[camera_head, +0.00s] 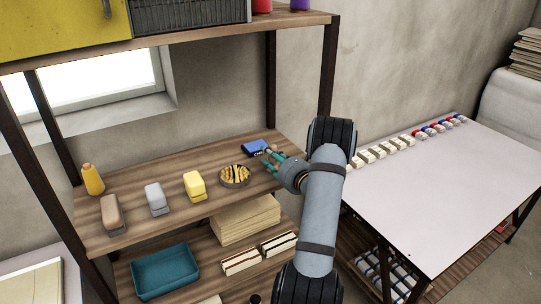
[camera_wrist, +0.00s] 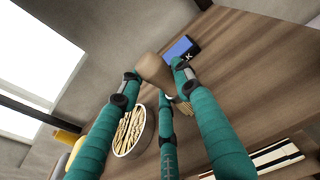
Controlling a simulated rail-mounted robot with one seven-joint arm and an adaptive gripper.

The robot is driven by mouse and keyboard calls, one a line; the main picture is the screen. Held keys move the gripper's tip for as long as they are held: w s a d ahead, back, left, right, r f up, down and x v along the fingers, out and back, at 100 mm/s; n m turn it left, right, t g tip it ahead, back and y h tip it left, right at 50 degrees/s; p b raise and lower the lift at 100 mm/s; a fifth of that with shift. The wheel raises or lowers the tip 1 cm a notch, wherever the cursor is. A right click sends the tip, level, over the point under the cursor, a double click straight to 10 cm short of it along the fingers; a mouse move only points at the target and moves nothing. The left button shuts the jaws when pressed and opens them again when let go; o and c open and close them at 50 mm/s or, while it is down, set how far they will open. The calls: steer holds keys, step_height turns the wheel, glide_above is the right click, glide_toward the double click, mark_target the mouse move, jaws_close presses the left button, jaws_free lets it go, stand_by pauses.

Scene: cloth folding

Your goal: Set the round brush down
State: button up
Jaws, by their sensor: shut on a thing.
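My gripper (camera_head: 272,157) has teal fingers and is over the right end of the middle wooden shelf (camera_head: 150,228). In the wrist view, the gripper (camera_wrist: 152,88) is shut on the round brush (camera_wrist: 153,70), whose rounded brown wooden part shows between the fingertips. Pale bristles show beside one finger, partly hidden. The brush is close to the shelf surface; I cannot tell whether it touches it. In the head view the brush is hardly visible behind the fingers.
A blue box (camera_head: 255,147) lies just beyond the fingertips. A round bowl of clothespins (camera_head: 235,176) is to the left. Yellow (camera_head: 194,186), grey (camera_head: 156,199) and brown (camera_head: 112,214) blocks and a yellow bottle (camera_head: 92,180) stand farther left. A post (camera_head: 328,80) rises at the right.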

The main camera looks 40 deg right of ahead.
steer(key=shift+f, duration=0.15)
steer(key=o, duration=1.2)
steer(key=shift+c, duration=0.2)
steer(key=shift+r, duration=0.35)
steer(key=b+v, duration=0.4)
steer(key=v, duration=0.8)
steer(key=shift+f, duration=0.15)
